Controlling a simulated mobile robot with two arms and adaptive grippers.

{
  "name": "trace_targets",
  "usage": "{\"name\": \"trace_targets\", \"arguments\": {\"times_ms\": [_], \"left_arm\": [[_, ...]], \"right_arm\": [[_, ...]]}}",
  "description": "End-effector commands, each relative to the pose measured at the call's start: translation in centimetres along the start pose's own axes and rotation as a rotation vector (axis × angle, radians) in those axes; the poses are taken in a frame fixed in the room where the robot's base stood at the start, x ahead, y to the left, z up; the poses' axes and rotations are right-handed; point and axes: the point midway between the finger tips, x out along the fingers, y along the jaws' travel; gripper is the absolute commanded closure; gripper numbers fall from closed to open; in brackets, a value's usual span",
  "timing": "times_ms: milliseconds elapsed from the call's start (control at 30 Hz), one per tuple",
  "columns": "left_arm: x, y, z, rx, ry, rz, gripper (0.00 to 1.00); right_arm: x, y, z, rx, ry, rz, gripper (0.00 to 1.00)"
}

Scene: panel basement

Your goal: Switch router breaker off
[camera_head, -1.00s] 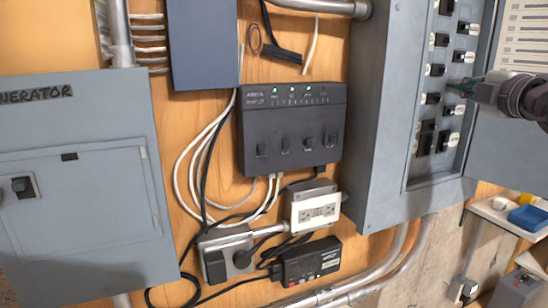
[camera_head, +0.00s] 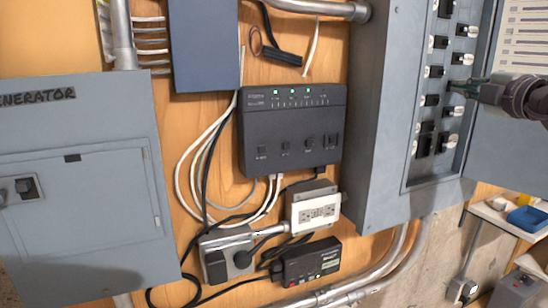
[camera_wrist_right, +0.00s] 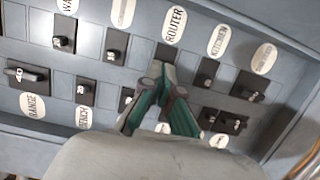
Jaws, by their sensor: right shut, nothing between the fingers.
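The open grey breaker panel (camera_head: 378,120) stands at the right in the head view, with rows of black breakers. My right gripper (camera_head: 455,87) comes in from the right, its tips close to the breaker face. In the right wrist view, the oval ROUTER label (camera_wrist_right: 174,25) sits above the router breaker (camera_wrist_right: 167,53). My right gripper (camera_wrist_right: 162,82) is shut and empty, its green-padded fingers pointing at that breaker, just below it in the picture. I cannot tell whether the tips touch it. The fingers partly hide the breaker, and its position is unclear. My left gripper is not in view.
The kitchen label (camera_wrist_right: 217,40) and other breakers flank the router one closely. The panel's open door (camera_head: 515,140) is at the right. A black router box (camera_head: 291,130) with lit lights and a generator box (camera_head: 80,190) are on the wooden wall to the left.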

Motion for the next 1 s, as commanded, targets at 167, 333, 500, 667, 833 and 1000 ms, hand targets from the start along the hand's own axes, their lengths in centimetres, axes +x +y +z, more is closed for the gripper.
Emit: {"name": "trace_targets", "arguments": {"times_ms": [167,333,500,667,833,1000], "left_arm": [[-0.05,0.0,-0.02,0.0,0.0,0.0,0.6],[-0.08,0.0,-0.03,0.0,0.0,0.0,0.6],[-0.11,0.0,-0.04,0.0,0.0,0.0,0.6],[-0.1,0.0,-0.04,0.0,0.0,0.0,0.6],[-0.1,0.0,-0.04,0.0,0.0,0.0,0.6],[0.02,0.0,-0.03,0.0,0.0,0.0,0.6]], "right_arm": [[0.13,-0.1,0.41,0.001,-0.003,-0.002,1.0],[0.2,-0.13,0.67,0.002,-0.003,-0.003,1.0],[0.25,-0.15,0.9,0.002,-0.004,-0.003,1.0],[0.26,-0.15,0.93,0.002,-0.004,-0.003,1.0],[0.26,-0.15,0.93,0.002,-0.004,-0.003,1.0],[0.26,-0.19,0.86,0.002,-0.004,-0.002,1.0]]}}
